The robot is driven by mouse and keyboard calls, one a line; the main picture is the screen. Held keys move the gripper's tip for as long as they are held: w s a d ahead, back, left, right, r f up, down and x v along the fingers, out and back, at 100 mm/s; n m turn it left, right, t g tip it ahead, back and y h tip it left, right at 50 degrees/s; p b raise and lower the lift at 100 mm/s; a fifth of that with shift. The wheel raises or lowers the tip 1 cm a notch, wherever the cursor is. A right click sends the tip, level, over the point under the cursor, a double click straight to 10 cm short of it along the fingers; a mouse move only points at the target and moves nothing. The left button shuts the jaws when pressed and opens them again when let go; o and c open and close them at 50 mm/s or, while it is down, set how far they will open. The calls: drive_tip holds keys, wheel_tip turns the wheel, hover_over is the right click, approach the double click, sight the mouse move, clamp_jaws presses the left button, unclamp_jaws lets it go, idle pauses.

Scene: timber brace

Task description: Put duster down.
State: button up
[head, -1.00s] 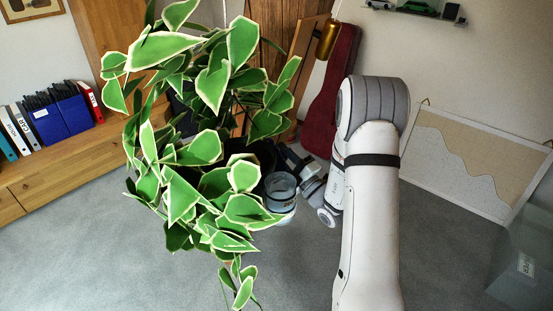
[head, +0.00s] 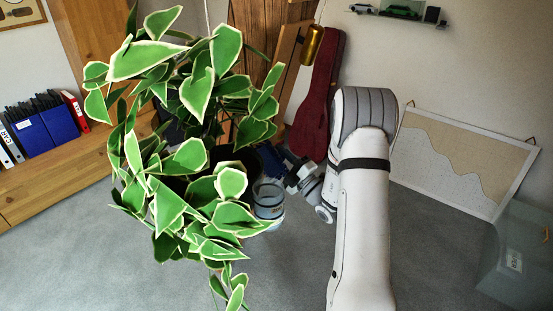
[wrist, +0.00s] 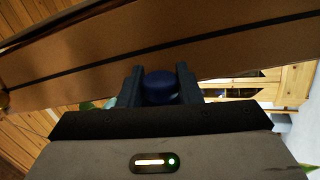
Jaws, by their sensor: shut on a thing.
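In the wrist view my gripper (wrist: 160,72) has its two dark fingers shut on a rounded dark blue thing (wrist: 160,90), which I take to be the duster's end. The rest of the duster is hidden in this view. A brown timber beam with a dark line crosses behind the fingers. In the head view my arm reaches toward the back, and my gripper is mostly hidden behind the leaves. Something dark blue shows beside my wrist there, too small to name.
A hanging plant (head: 190,165) with white-edged leaves fills the left-centre. A red instrument case (head: 318,95) leans at the back beside timber (head: 285,65). A pinboard (head: 465,155) leans on the right wall. A clear box (head: 515,265) stands at the right. Grey floor is open in front.

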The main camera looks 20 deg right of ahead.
idle(0.5)
drive_tip(key=s+a+f+m+t+h, duration=0.2)
drive_tip(key=s+a+f+h, duration=0.1)
drive_tip(key=a+f+h, duration=0.2)
drive_tip(key=shift+s+a+m, duration=0.25)
drive_tip(key=shift+a+m, duration=0.05)
drive_tip(key=shift+m, duration=0.1)
drive_tip(key=shift+d, duration=0.1)
